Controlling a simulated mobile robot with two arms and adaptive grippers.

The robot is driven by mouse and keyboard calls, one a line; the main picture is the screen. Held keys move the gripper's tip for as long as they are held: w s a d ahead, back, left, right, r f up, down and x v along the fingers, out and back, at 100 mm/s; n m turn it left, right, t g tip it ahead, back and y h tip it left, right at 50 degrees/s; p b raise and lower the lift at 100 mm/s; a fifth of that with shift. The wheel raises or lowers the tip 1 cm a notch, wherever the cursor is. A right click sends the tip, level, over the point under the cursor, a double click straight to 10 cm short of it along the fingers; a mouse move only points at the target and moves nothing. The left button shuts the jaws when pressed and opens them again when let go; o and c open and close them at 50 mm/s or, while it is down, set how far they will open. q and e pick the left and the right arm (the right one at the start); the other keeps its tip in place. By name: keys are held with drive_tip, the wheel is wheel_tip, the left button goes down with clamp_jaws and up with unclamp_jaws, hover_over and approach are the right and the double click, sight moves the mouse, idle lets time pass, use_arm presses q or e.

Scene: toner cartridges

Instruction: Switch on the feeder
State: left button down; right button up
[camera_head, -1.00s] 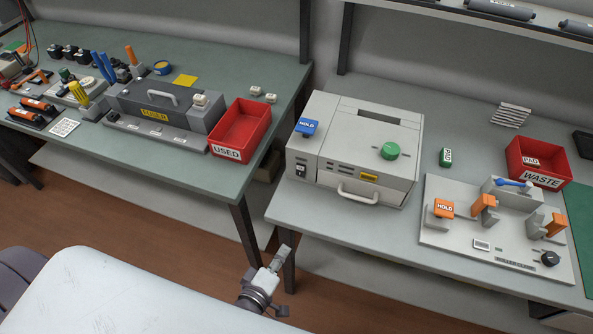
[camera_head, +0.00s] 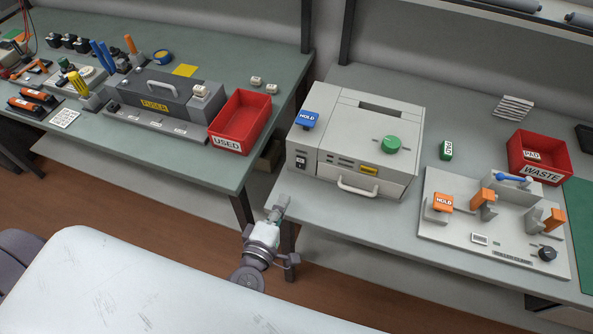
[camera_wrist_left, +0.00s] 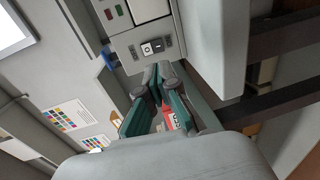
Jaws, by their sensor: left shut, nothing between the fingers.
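A light grey box machine (camera_head: 350,145) stands on the right-hand table, with a dark rocker switch (camera_head: 301,161) low at the left of its front. I take it as the feeder; its name cannot be read. In the left wrist view the switch (camera_wrist_left: 151,47) shows O and I marks, just beyond my fingertips. Which side is pressed I cannot tell. My left gripper (camera_head: 281,204) is shut and empty, below and in front of the machine's left corner. The shut fingers also show in the left wrist view (camera_wrist_left: 157,74), apparently apart from the switch. My right gripper is out of view.
A red USED bin (camera_head: 240,122) stands on the left table. A fixture plate (camera_head: 500,243) and a WASTE bin (camera_head: 540,158) are right. A gap separates the tables.

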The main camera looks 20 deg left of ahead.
sight(300, 167)
use_arm(q)
drive_tip(key=w, duration=0.3)
drive_tip(key=w+f+p, duration=0.1)
drive_tip(key=w, duration=0.6)
drive_tip(key=shift+d+f, duration=0.15)
drive_tip(key=shift+d, duration=0.05)
drive_tip(key=shift+w+f+b, duration=0.1)
drive_tip(key=shift+f+b, duration=0.1)
drive_tip(key=shift+b, duration=0.1)
drive_tip(key=shift+w+f+b, duration=0.1)
drive_tip(key=shift+f+b, duration=0.1)
drive_tip(key=shift+b, duration=0.5)
drive_tip(key=shift+r+p, duration=0.35)
drive_tip(key=shift+p, duration=0.05)
